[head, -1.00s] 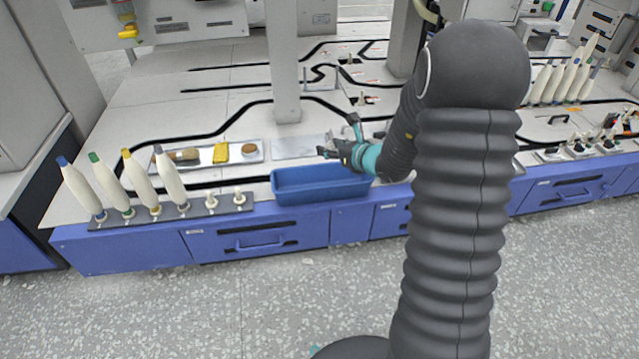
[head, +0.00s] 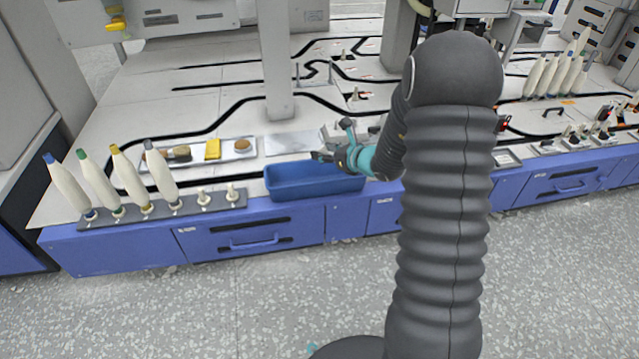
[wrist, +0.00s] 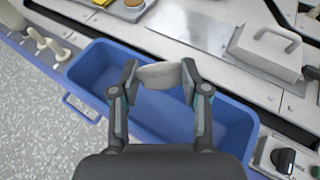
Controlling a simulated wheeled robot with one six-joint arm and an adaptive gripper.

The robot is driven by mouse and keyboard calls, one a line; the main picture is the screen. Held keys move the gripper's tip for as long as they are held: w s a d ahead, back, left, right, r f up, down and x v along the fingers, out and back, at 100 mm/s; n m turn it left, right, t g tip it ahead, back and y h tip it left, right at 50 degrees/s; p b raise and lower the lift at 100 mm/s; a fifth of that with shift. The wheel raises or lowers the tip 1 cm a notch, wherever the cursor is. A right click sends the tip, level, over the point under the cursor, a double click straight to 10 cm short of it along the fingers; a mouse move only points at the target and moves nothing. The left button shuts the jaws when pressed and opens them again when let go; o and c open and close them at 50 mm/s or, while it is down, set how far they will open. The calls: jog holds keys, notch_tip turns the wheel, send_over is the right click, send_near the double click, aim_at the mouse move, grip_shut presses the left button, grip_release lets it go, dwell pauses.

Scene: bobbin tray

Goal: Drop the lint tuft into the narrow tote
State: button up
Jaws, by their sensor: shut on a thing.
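My gripper (wrist: 159,78) is shut on the lint tuft (wrist: 159,75), a small pale grey-white lump held between the fingertips in the wrist view. The narrow tote (head: 292,193) is a long blue open bin at the table's front edge. It also shows in the wrist view (wrist: 88,68), below the gripper and the tuft. In the head view my gripper (head: 322,157) is over the right part of the tote, and I cannot make out the tuft there. The part of the tote floor that I can see is empty.
Left of the tote stands a rack of several cone bobbins (head: 114,180) with two short empty pegs. Behind it is a tray (head: 226,156) with a yellow block (head: 212,149) and brown items. A grey box with a handle (wrist: 262,52) sits on a plate behind the tote.

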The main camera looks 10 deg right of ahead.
jog(key=o, duration=0.7)
jog(key=shift+o, duration=0.2)
jog(key=v, duration=1.2)
